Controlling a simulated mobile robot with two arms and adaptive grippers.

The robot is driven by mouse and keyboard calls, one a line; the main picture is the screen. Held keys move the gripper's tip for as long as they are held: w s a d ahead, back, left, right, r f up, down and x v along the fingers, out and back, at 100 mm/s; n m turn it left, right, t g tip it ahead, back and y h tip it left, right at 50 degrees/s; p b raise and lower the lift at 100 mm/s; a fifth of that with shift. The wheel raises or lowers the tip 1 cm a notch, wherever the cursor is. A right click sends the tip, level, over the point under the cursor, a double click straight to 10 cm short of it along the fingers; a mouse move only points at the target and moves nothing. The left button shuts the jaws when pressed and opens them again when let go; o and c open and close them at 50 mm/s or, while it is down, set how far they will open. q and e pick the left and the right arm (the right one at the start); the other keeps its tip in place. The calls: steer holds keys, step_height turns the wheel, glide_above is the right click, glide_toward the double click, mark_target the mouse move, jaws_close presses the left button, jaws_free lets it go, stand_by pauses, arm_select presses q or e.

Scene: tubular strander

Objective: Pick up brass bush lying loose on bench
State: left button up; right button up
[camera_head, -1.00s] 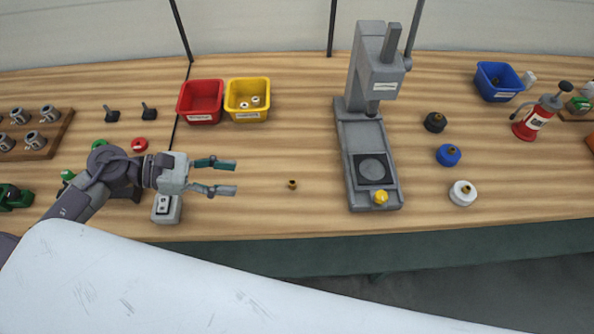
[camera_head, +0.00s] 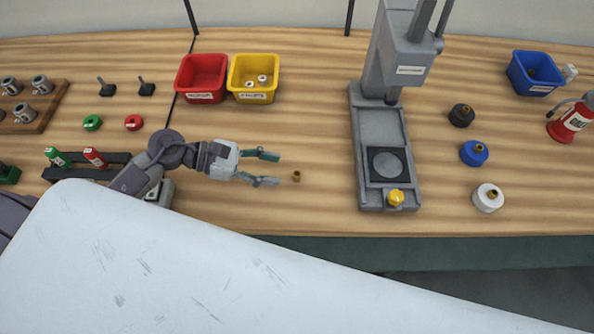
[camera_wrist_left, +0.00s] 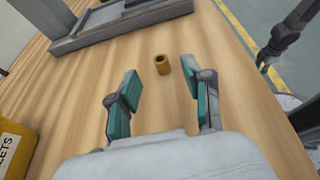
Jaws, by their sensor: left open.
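The brass bush (camera_head: 297,176) is a small brass-coloured cylinder with a hole, alone on the wooden bench (camera_head: 320,120). In the left wrist view the bush (camera_wrist_left: 162,64) lies ahead of the fingertips, roughly centred between them. My left gripper (camera_head: 270,169) is open and empty, with its fingers pointing right, just left of the bush and not touching it. In the left wrist view the open left gripper (camera_wrist_left: 165,95) shows its two teal-padded fingers spread apart. My right gripper does not show in either view.
A grey press (camera_head: 383,140) with a yellow knob stands right of the bush. Red (camera_head: 202,77) and yellow (camera_head: 253,78) bins sit behind my gripper. Black, blue (camera_head: 474,153) and white (camera_head: 488,197) round pieces lie right of the press. The bench around the bush is clear.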

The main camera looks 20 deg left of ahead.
mark_target(297, 174)
arm_select(q)
steer(key=shift+x, duration=0.8)
steer(key=shift+w+d+f+p, duration=0.1)
steer(key=shift+w+d+p, duration=0.05)
steer(key=shift+d+p, duration=0.15)
steer(key=p+x, duration=0.2)
steer(key=x, duration=0.1)
steer(key=shift+d+f, duration=0.2)
steer(key=shift+w+d+f, duration=0.15)
steer(key=shift+d+f, duration=0.15)
steer(key=shift+d, duration=0.1)
jaws_close()
